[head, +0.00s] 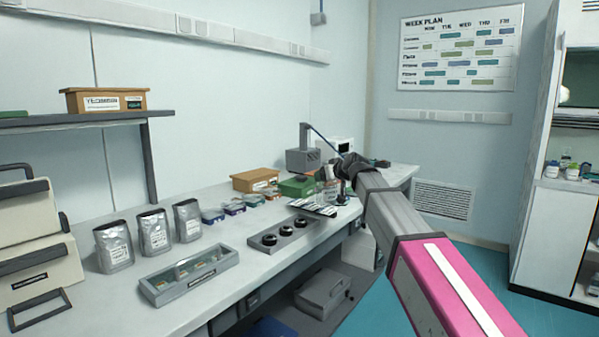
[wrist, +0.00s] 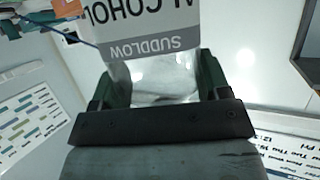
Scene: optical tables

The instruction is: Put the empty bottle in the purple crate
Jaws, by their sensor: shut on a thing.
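My gripper (wrist: 160,76) is shut on a clear bottle (wrist: 155,75) in the wrist view. The bottle sits between the two dark green fingers. Its white and grey label reads "ALCOHOL" and "SUDDLOW", upside down, and the clear part near the gripper looks empty. The far end of the bottle is cut off by the frame. In the head view my gripper (head: 338,186) is at the far right end of the bench, where the bottle is small and hard to make out. I see no purple crate in either view.
The long bench (head: 215,262) holds silver pouches (head: 154,232), a grey tray with a clear lid (head: 190,274), a tray with black round parts (head: 284,235), a green box (head: 299,186) and a brown box (head: 255,179). Grey bins (head: 322,292) stand underneath. Blue floor is clear at right.

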